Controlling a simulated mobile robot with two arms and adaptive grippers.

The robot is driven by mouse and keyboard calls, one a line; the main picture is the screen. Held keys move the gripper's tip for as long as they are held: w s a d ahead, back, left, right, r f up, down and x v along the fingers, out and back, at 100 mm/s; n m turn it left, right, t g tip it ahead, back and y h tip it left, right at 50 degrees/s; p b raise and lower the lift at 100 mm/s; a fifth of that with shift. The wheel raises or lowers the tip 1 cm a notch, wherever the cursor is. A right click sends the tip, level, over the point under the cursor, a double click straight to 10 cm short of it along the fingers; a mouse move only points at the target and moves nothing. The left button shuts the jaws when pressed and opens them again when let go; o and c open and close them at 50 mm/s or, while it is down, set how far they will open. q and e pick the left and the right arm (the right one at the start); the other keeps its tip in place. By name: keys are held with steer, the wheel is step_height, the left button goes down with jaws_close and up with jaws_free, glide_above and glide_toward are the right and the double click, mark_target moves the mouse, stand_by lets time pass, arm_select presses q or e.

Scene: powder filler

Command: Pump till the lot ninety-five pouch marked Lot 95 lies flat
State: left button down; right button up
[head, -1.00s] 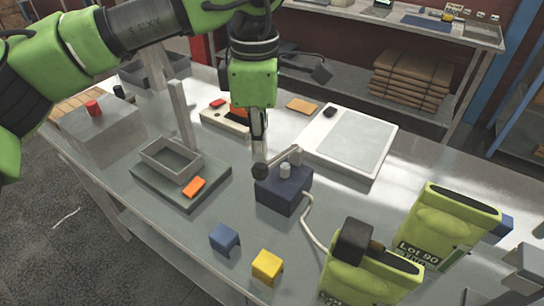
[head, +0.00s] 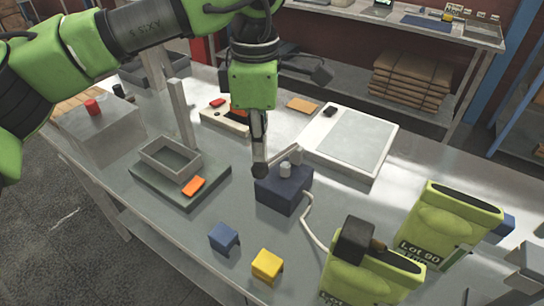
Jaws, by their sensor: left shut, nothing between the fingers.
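My left gripper (head: 259,152) points down, shut and empty, over the pump's lever end. The pump is a dark blue box (head: 282,192) with a light post and a lever (head: 283,156) ending in a black knob (head: 260,171). The fingertips are at the knob; I cannot tell whether they touch it. A white hose (head: 310,222) runs from the pump toward the front green pouch (head: 365,279), which looks plump and has a dark fitting (head: 356,240) on top. Its label is cut off and unreadable. Another plump green pouch (head: 446,222) behind reads Lot 90.
A grey tray on a stand (head: 172,160) with an orange piece is left of the pump. A blue block (head: 224,238) and yellow block (head: 267,264) lie in front. A flat white device (head: 351,142) lies behind. A grey object (head: 525,268) is at the right edge.

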arm_select(q)
steer(key=shift+f+b, duration=0.55)
steer(key=shift+f, duration=0.2)
steer(key=shift+s+a+f+b, duration=0.1)
steer(key=shift+s+f+b, duration=0.05)
steer(key=shift+f+b, duration=1.25)
steer(key=shift+s+a+f+b, duration=0.15)
steer(key=shift+f+b, duration=0.95)
steer(key=shift+f, duration=0.55)
steer(key=shift+w+d+r+p, duration=0.15)
steer(key=shift+r+p, duration=1)
steer(key=shift+r, duration=0.45)
steer(key=shift+w+d+r+p, duration=0.1)
steer(key=shift+w+r+p, duration=0.05)
steer(key=shift+r+p, duration=1.25)
steer(key=shift+r, duration=0.35)
steer(key=shift+r+p, duration=1.85)
steer(key=shift+r, duration=1.05)
